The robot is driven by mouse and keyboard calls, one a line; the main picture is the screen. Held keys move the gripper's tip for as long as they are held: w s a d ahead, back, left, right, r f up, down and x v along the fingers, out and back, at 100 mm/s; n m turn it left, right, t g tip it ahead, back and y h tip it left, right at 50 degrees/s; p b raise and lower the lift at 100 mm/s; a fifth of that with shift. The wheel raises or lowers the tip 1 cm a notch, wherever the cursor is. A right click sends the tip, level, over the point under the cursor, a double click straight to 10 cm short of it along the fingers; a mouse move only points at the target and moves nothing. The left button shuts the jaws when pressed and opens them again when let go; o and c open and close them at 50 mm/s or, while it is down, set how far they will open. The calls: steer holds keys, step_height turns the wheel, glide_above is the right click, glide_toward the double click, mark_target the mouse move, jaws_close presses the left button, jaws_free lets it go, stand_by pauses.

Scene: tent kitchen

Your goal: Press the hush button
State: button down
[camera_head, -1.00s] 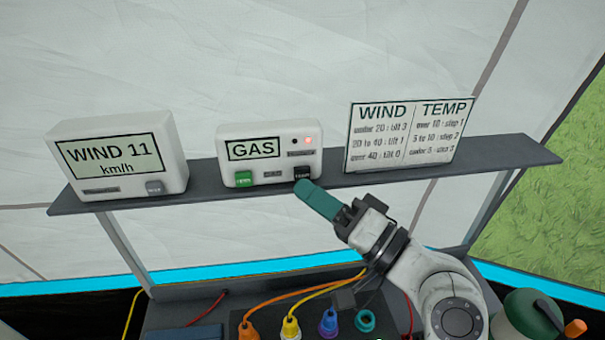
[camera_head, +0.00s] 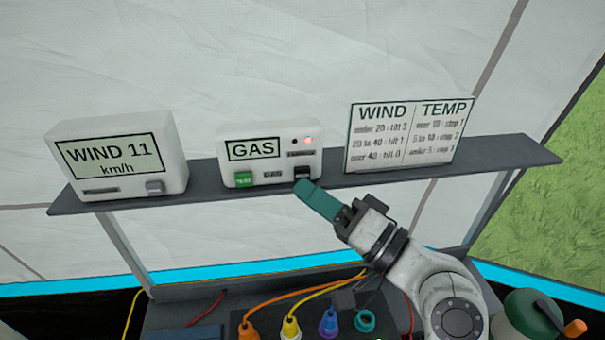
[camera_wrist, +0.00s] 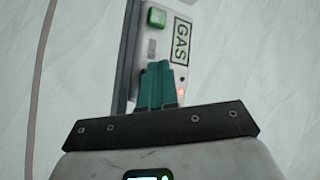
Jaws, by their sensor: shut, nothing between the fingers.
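The white gas box (camera_head: 271,137) stands on the grey shelf, with a GAS label, a lit red light (camera_head: 309,140), a green button (camera_head: 244,179) at its lower left and a black button (camera_head: 302,171) at its lower right. I cannot read the black button's lettering. My gripper (camera_head: 303,188) is shut and empty, its teal fingertips at the black button's lower edge; I cannot tell whether they touch it. In the wrist view the shut fingers (camera_wrist: 158,85) lie over the gas box (camera_wrist: 172,20) and hide the black button.
A wind display (camera_head: 115,158) reading 11 km/h stands left on the shelf (camera_head: 205,178). A wind and temperature chart (camera_head: 410,135) stands right.

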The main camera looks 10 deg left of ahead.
steer(key=shift+w, duration=0.15)
stand_by(0.5)
steer(key=shift+w+a, duration=0.1)
steer(key=shift+w, duration=0.2)
steer(key=shift+w+a+b, duration=0.1)
steer(key=shift+w+b, duration=0.2)
steer(key=shift+w, duration=0.1)
stand_by(0.7)
stand_by(0.4)
steer(key=shift+s+d, duration=0.2)
steer(key=shift+s, duration=0.65)
steer(key=shift+s, duration=0.1)
steer(key=shift+s+d+p, duration=0.15)
steer(key=shift+s+d, duration=0.1)
steer(key=shift+s, duration=0.5)
steer(key=shift+s+d+p, duration=0.1)
steer(key=shift+s+d, duration=0.1)
steer(key=shift+s, duration=0.6)
steer(key=shift+s+d+p, duration=0.15)
steer(key=shift+s+d, duration=0.1)
steer(key=shift+s, duration=0.5)
